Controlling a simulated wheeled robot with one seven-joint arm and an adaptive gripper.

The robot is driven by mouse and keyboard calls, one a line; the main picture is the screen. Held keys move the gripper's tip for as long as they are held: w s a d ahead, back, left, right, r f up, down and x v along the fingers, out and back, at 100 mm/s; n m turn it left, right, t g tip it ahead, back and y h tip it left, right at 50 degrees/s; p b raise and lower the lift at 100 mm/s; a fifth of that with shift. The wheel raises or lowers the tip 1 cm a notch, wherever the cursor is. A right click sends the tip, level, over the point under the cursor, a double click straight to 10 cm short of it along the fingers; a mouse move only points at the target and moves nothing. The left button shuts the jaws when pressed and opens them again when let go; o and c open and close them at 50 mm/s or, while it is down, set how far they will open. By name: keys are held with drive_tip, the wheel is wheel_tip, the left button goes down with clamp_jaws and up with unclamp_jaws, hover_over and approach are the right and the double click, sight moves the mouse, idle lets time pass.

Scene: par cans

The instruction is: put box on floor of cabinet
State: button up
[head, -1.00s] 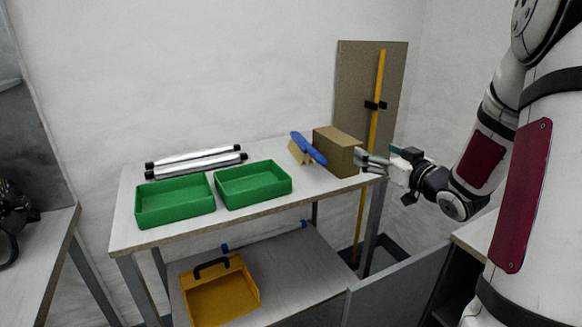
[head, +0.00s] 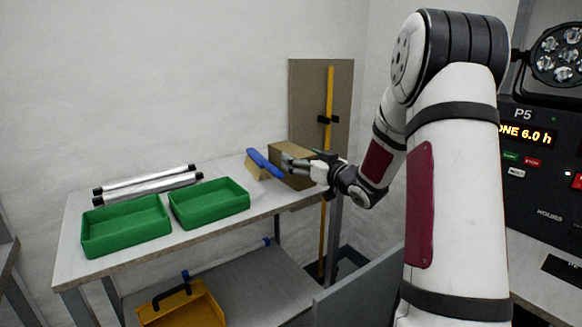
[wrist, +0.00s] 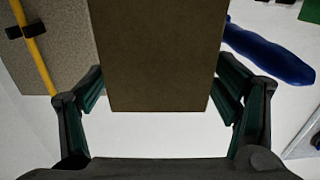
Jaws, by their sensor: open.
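The brown box (head: 283,150) stands on the right end of the white table top, behind my gripper (head: 296,165), which hides part of it in the head view. In the wrist view the box (wrist: 156,55) fills the middle, its near end between the open fingers of my gripper (wrist: 160,98). White gaps beside the box's lower edge suggest the fingers are not closed on it. I cannot tell whether a finger touches it. I do not recognise the cabinet's floor for certain.
A blue-handled brush (head: 264,163) lies just left of the box. Two green trays (head: 125,240) and silver rolls (head: 150,180) are further left. A yellow dustpan (head: 185,306) is on the lower shelf. A grey panel (head: 360,290) stands in front. A control panel (head: 540,180) is at right.

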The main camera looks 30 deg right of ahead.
drive_tip(key=w, duration=0.3)
drive_tip(key=shift+w+f, duration=0.1)
drive_tip(key=c, duration=1.5)
wheel_tip(320, 180, up, 10)
drive_tip(key=shift+r+p, duration=0.1)
drive_tip(key=shift+p, duration=0.95)
drive_tip(key=shift+c, duration=0.3)
